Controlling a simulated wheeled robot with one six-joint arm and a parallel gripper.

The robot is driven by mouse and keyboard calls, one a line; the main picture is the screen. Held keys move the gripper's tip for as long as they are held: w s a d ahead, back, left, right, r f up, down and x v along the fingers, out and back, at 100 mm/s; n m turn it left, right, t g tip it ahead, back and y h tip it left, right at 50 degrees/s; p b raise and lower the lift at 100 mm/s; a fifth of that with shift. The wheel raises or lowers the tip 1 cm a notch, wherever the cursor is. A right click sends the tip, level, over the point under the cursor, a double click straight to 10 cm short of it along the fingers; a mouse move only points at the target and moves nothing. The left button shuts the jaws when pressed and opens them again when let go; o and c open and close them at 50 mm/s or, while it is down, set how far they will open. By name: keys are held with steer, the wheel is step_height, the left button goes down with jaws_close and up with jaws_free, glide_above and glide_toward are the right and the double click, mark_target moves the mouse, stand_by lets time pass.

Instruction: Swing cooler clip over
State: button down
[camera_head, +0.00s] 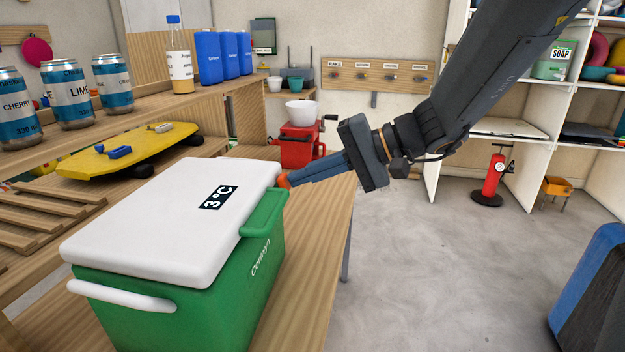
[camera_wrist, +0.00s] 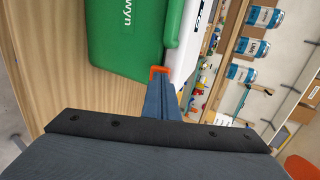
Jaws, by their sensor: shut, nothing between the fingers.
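The cooler has a green body (camera_head: 170,312) and a closed white lid (camera_head: 165,215) with a black "3°C" label. A green bar (camera_head: 266,212) lies along the lid's right edge; it looks like the clip, but I cannot be sure. A white handle (camera_head: 120,296) is on the near end. My gripper (camera_head: 285,181) is shut and empty, its orange fingertips at the far right corner of the cooler. In the wrist view the fingertips (camera_wrist: 160,72) are close by the end of the green body (camera_wrist: 125,40); I cannot tell whether they touch.
The cooler stands on a wooden bench (camera_head: 318,235). A yellow board (camera_head: 125,150) and several cans (camera_head: 67,95) are to the left. A red machine with a white bowl (camera_head: 300,140) stands behind. Open floor (camera_head: 420,260) is to the right.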

stand_by(0.3)
steer(key=shift+r, duration=0.1)
steer(key=shift+r+p, duration=0.55)
steer(key=shift+r, duration=0.1)
steer(key=s+d, duration=0.3)
steer(key=d, duration=1)
steer(key=shift+d+r+b, duration=0.35)
steer(key=shift+b, duration=0.05)
